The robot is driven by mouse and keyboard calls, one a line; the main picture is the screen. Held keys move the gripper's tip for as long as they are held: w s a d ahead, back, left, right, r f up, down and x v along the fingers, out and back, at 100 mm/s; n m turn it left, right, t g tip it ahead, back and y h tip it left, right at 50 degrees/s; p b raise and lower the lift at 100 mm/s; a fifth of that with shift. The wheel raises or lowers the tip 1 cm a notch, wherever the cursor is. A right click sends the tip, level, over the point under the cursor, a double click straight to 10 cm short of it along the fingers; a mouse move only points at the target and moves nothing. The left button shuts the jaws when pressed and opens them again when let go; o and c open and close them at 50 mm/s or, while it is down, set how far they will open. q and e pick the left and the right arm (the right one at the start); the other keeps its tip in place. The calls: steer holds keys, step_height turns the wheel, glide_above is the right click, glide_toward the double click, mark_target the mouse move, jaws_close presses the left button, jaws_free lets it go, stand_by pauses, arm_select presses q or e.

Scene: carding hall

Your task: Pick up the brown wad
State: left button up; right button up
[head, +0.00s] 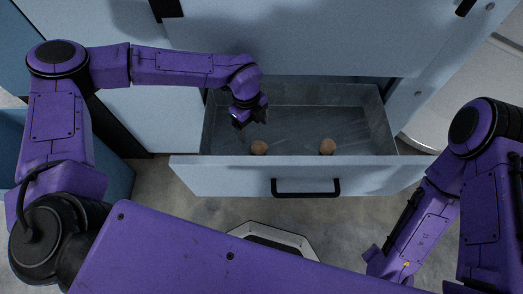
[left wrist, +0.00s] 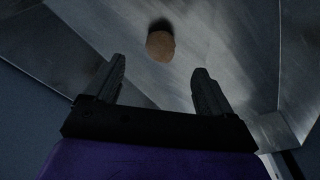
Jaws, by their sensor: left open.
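Two small round brown wads lie on the floor of an open metal drawer (head: 294,118) in the head view: a left wad (head: 259,147) and a right wad (head: 327,146), both near the drawer's front panel. My left gripper (head: 249,122) is over the left part of the drawer, close to the left wad and apart from it. In the left wrist view, my left gripper (left wrist: 158,82) is open and empty. One brown wad (left wrist: 160,46) shows just beyond its fingertips, with a dark shadow beside it. My right gripper does not show; only its arm is seen.
The drawer's front panel (head: 230,178) carries a black handle (head: 306,188). Pale blue cabinet fronts (head: 300,38) rise behind the drawer. The drawer's side walls stand up around the wads. Bare grey floor (head: 215,212) lies in front.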

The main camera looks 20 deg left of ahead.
mark_target(258, 144)
arm_select(q)
steer(key=shift+f, duration=0.4)
steer(key=f+b, duration=0.1)
steer(key=f, duration=0.2)
steer(key=d+f+b, duration=0.1)
steer(key=f, duration=0.2)
steer(key=d+f+b, duration=0.1)
steer(key=f, duration=0.2)
steer(key=shift+s+f, duration=0.3)
steer(key=shift+f, duration=0.05)
steer(key=shift+r, duration=0.1)
steer(key=shift+c, duration=0.3)
steer(key=c, duration=1)
